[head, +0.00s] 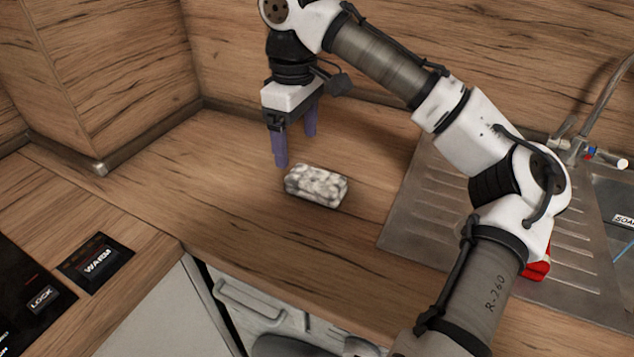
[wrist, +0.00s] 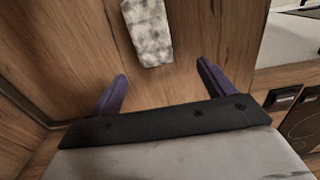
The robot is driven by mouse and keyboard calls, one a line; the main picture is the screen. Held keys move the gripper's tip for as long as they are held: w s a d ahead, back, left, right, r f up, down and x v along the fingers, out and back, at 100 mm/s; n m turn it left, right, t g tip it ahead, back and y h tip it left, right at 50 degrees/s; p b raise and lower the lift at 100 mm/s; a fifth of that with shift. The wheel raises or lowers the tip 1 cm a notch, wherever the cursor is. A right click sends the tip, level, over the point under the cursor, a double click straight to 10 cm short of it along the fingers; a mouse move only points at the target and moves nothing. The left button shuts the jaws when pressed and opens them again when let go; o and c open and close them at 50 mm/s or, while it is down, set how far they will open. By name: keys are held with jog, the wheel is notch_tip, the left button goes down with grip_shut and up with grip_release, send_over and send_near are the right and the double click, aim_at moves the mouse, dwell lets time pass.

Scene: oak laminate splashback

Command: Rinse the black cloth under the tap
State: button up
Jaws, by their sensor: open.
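A mottled grey, white and black block-shaped item (head: 316,185) lies on the wooden counter; it also shows at the top of the wrist view (wrist: 148,30). I cannot tell if it is the folded cloth; no plain black cloth shows. My gripper (head: 296,148) points down with its purple fingers apart, empty, above the counter just behind and left of this item. In the wrist view, the item is ahead of the open fingers (wrist: 162,70). The tap (head: 574,146) stands at the right, by the sink (head: 616,190), which is cut off by the picture edge.
A ribbed metal drainboard (head: 410,203) lies right of the item, partly hidden by my arm. A red thing (head: 538,267) shows behind my arm there. A hob (head: 25,290) with a WARM panel (head: 97,262) is at the left. Counter around the item is clear.

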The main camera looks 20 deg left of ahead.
aim_at(301, 172)
notch_tip(301, 172, down, 3)
jog(key=shift+f, duration=0.2)
jog(key=shift+w+d+f+p, duration=0.1)
jog(key=shift+w+f+p, duration=0.1)
jog(key=shift+f, duration=1.15)
jog(key=shift+w+f+p, duration=0.15)
jog(key=shift+w+f, duration=0.05)
jog(key=shift+f, duration=1.15)
jog(key=shift+c, duration=0.4)
jog(key=c, duration=1.1)
jog(key=shift+o, duration=0.2)
notch_tip(301, 172, up, 20)
jog(key=p, duration=0.1)
jog(key=shift+s, duration=0.15)
